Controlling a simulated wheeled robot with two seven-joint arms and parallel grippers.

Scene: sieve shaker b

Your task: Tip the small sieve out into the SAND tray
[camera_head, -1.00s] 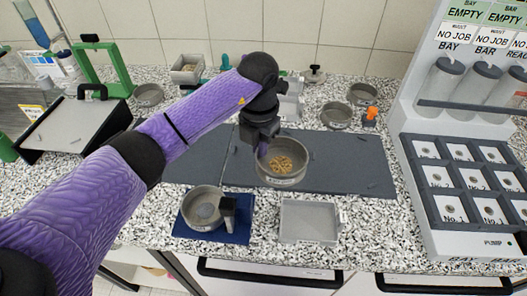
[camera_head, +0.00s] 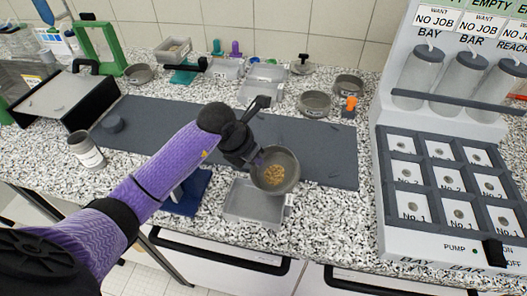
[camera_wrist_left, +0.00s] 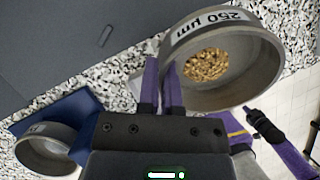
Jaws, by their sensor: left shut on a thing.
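My left gripper (camera_head: 252,166) is shut on the rim of the small sieve (camera_head: 283,160), a round grey metal pan holding a patch of brown grains. The sieve hangs over the back right part of a shallow grey tray (camera_head: 240,208); its label is not readable, so I cannot tell if it is the SAND tray. In the left wrist view the purple fingers (camera_wrist_left: 162,88) grip the wall of the sieve (camera_wrist_left: 180,90), marked 250 µm, with the grains inside. A dark and purple arm end, probably my right gripper (camera_wrist_left: 255,122), shows at lower right there, its jaws unclear.
A blue mat (camera_head: 187,203) lies left of the tray, mostly behind my arm; a round metal pan (camera_wrist_left: 42,150) stands on it. A labelled cylinder (camera_head: 86,150) stands at left. The dark bench mat (camera_head: 330,165) is mostly clear.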

